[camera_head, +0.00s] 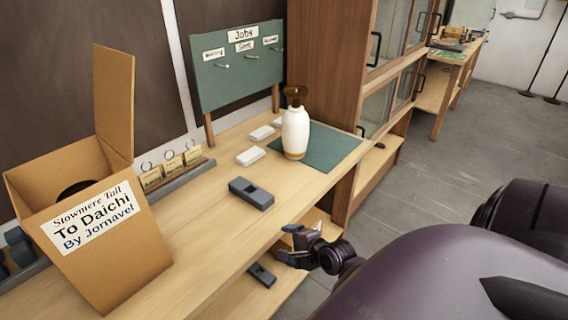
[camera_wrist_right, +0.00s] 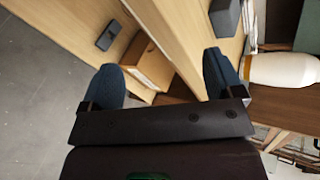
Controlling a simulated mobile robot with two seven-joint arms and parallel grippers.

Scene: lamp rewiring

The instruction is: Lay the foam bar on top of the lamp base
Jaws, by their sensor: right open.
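The lamp base (camera_head: 295,136), a white bottle shape with a brown top, stands upright on a green mat; its white body shows at the right edge of the wrist view (camera_wrist_right: 284,70). A dark grey notched block (camera_head: 251,193), possibly the foam bar, lies on the bench nearer me. It shows in part at the top of the wrist view (camera_wrist_right: 225,16). My right gripper (camera_head: 291,243) is open and empty beside the bench's front edge, apart from both; its two blue fingers are spread in the wrist view (camera_wrist_right: 160,62). My left gripper is not in view.
An open cardboard box (camera_head: 110,240) stands on the left. Small white blocks (camera_head: 250,156) lie behind the dark block. A green board (camera_head: 238,66) stands at the back. A dark item (camera_head: 262,275) lies on the lower shelf. A wooden cabinet (camera_head: 330,100) rises beyond the mat.

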